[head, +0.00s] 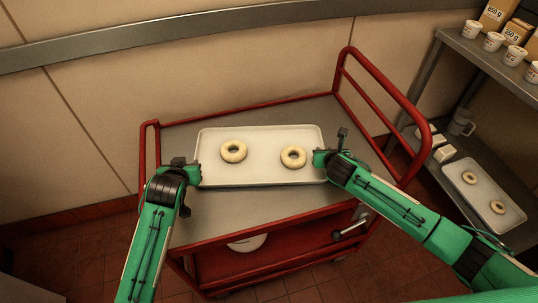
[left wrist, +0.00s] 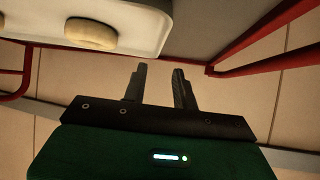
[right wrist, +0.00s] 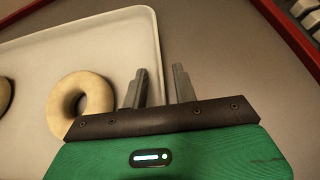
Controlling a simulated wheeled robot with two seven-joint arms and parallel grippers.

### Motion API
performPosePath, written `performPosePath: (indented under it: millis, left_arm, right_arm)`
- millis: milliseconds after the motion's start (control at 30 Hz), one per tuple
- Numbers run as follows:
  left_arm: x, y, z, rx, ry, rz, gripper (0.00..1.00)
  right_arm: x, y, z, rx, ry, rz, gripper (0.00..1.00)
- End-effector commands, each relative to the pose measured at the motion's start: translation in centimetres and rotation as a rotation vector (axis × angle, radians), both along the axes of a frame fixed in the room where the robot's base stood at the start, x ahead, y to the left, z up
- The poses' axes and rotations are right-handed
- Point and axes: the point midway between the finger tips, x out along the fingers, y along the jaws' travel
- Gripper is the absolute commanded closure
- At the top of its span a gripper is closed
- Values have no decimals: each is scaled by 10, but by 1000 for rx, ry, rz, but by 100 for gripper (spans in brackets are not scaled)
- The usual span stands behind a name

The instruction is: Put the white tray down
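The white tray (head: 262,172) lies flat on the grey top of the red cart, with two pale ring doughnuts (head: 233,151) (head: 293,156) on it. My left gripper (head: 193,172) is at the tray's left end. In the left wrist view its fingers (left wrist: 160,72) are apart with nothing between them, close to the tray's rim (left wrist: 155,45). My right gripper (head: 322,160) is at the tray's right end. In the right wrist view its fingers (right wrist: 160,72) are apart, on either side of the tray's edge (right wrist: 150,35) as seen from there. The fingertips are hard to see in the head view.
The red cart's raised rails (head: 385,85) stand at its ends. The cart top (head: 230,205) is bare in front of the tray. At right, a shelf holds tubs and boxes (head: 497,14); below it lies another tray (head: 484,186) with two doughnuts. A wall stands behind.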

Motion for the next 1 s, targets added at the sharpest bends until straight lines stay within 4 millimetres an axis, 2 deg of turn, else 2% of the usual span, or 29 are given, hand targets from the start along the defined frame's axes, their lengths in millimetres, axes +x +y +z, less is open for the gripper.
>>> performPosePath:
  millis: [133, 367, 467, 800, 1000]
  left_arm:
    - [-13, 0, 9, 0, -1, 0, 72]
    - [-17, 0, 12, 1, 0, 0, 72]
    - [-17, 0, 12, 1, 0, 1, 72]
    - [-17, 0, 12, 1, 0, 1, 72]
    - [-17, 0, 12, 1, 0, 1, 72]
  right_arm:
    - [0, 0, 0, 0, 0, 0, 72]
    - [-6, 0, 4, 1, 0, 1, 72]
    - [-16, 0, 11, 0, -1, 1, 72]
    - [-68, 0, 46, -1, -1, 2, 72]
    - [-90, 0, 61, 0, 0, 0, 72]
